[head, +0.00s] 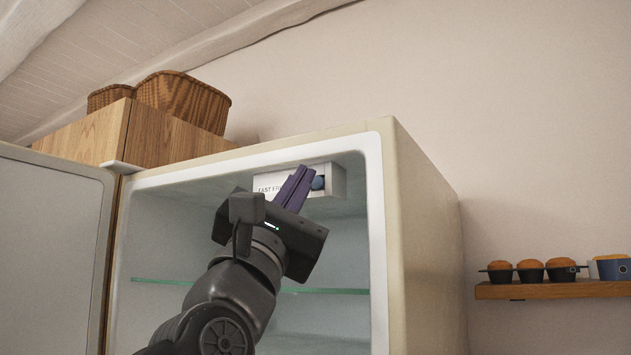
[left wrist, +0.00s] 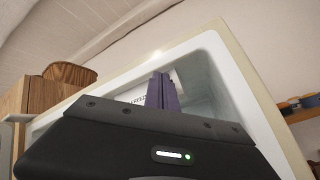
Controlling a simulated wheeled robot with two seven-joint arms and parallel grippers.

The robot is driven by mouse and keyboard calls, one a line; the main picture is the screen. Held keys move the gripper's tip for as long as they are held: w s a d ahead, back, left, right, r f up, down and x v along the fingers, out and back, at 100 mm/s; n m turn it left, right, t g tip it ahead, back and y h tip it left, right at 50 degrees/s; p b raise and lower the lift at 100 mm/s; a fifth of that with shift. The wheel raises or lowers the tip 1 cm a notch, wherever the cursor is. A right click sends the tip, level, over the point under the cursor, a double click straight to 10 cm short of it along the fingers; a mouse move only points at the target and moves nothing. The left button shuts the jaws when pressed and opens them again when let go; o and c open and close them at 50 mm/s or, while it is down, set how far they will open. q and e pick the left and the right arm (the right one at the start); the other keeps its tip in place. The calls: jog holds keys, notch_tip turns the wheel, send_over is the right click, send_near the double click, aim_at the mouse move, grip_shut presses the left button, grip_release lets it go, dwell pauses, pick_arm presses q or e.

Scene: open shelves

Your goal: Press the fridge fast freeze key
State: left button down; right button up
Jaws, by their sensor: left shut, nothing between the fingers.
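The fridge (head: 425,230) stands open, its door (head: 50,245) swung to the left. A white control box labelled "FAST FRE..." (head: 335,178) is fixed under the fridge ceiling, and part of its label is hidden behind my fingers. A round blue key (head: 318,183) shows on the box just right of my fingertips. My left gripper (head: 296,188) is shut and empty, its purple fingers pointing up in front of the box. I cannot tell whether they touch it. In the left wrist view the fingers (left wrist: 162,92) cover much of the box. My right gripper is not in view.
A glass shelf (head: 320,291) crosses the fridge below my gripper. Wicker baskets (head: 185,100) sit on a wooden cabinet (head: 165,135) behind the fridge at left.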

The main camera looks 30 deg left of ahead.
pick_arm(q)
jog(key=shift+w, duration=0.1)
dwell(0.5)
jog(key=shift+w, duration=0.35)
jog(key=shift+w, duration=0.15)
dwell(0.5)
jog(key=shift+s+b, duration=0.35)
jog(key=shift+s, duration=0.25)
jog(key=s+b, duration=0.1)
jog(key=s, duration=0.5)
dwell(0.5)
